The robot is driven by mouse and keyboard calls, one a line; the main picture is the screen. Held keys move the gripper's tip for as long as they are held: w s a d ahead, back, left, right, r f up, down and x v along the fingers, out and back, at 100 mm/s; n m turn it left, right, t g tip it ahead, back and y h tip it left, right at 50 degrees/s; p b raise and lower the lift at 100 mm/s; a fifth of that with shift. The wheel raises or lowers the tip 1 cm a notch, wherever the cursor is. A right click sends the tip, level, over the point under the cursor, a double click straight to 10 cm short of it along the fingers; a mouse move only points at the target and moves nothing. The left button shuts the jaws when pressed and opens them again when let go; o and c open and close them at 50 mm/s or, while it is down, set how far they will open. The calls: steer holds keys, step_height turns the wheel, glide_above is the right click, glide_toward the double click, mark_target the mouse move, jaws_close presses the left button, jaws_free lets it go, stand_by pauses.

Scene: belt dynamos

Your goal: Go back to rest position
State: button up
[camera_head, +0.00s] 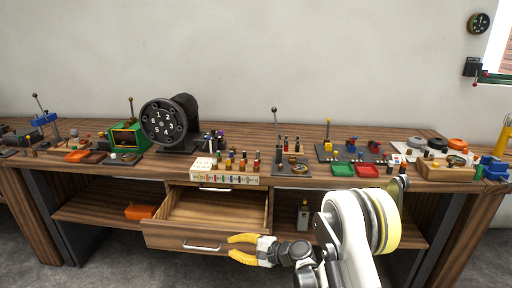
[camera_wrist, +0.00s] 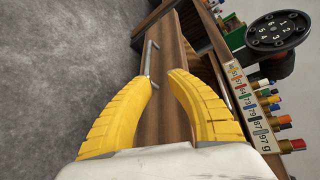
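My gripper (camera_head: 240,248) has yellow fingers and hangs in front of the bench, near the open drawer (camera_head: 171,209). The fingers stand apart with nothing between them, and they also show in the wrist view (camera_wrist: 161,80). The drawer is pulled out and looks empty inside. Its handle (camera_head: 202,246) lies just left of my fingers in the head view. In the wrist view the handle (camera_wrist: 148,58) appears beyond the left fingertip. I cannot tell whether the fingers touch the drawer front.
An orange box (camera_head: 140,212) and a grey item (camera_head: 303,217) sit on the lower shelf. Bare floor lies in front.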

steer(key=s+d+r+n+h, duration=0.3)
steer(key=s+d+r, duration=0.25)
steer(key=r, duration=0.35)
steer(key=s+d+r+n+h, duration=0.2)
steer(key=s+d+r+h, duration=0.15)
steer(key=d+r, duration=0.5)
steer(key=s+d+r+n+h, duration=0.1)
steer(key=s+d+h, duration=0.1)
steer(key=s+d, duration=0.2)
steer(key=s+d+r+n+h, duration=0.1)
steer(key=s+d, duration=0.4)
steer(key=s, duration=0.6)
steer(key=s+d+r+n+t+h, duration=0.1)
steer(key=s+d+n+h, duration=0.2)
steer(key=s+d, duration=0.2)
steer(key=s, duration=0.2)
steer(key=shift+s+r+h, duration=0.25)
steer(key=shift+s+h, duration=0.1)
steer(key=shift+d, duration=0.1)
